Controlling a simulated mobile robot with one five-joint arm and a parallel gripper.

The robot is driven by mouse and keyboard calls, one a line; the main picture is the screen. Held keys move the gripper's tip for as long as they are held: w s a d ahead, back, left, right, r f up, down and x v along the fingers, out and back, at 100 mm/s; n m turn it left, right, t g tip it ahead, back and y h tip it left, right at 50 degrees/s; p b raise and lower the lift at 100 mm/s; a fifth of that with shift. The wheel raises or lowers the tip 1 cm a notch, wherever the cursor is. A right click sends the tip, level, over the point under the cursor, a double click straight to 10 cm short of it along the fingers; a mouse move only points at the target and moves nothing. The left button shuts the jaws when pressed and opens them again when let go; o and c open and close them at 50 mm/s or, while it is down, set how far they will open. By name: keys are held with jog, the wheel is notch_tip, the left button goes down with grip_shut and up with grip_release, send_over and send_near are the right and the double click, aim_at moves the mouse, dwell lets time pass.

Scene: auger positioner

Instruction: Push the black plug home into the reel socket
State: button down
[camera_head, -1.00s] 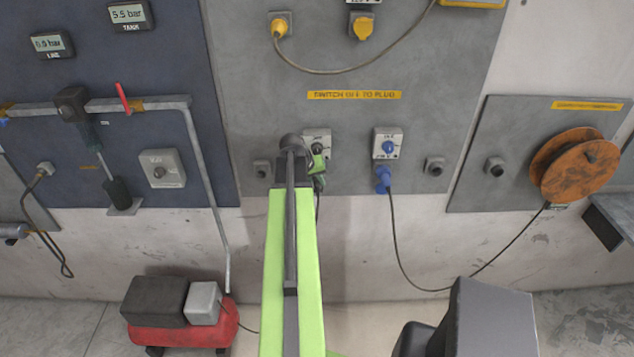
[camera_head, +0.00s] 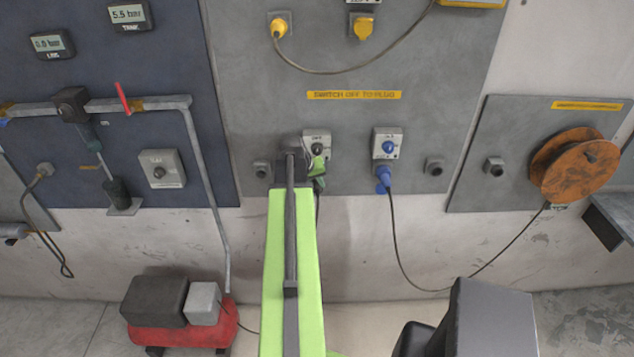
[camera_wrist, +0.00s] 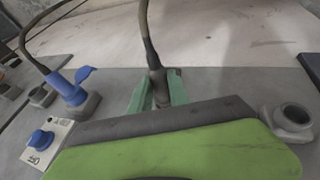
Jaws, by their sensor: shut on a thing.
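The black plug (camera_wrist: 156,79) is between my gripper's green fingers (camera_wrist: 157,92) in the wrist view, with its dark cable rising from its back. My gripper (camera_head: 318,184) is shut on it, just below a grey switch box (camera_head: 317,145) on the wall panel. The plug's front end and whatever it meets are hidden behind my gripper and arm, so I cannot tell how deep it sits. I cannot tell from any readable label which fitting is the reel socket.
A blue plug (camera_head: 383,184) with a cable hangs under the switch box to the right. Grey round fittings (camera_head: 434,166) stick out nearby, one also in the wrist view (camera_wrist: 292,117). An orange reel (camera_head: 574,166) is at far right. A red compressor (camera_head: 180,335) stands on the floor.

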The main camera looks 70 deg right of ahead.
aim_at(317, 192)
jog(key=shift+s+a, duration=0.25)
jog(key=shift+a, duration=0.35)
jog(key=shift+s+a, duration=0.2)
jog(key=shift+a, duration=0.45)
jog(key=shift+s+a, duration=0.25)
jog(key=shift+a, duration=0.35)
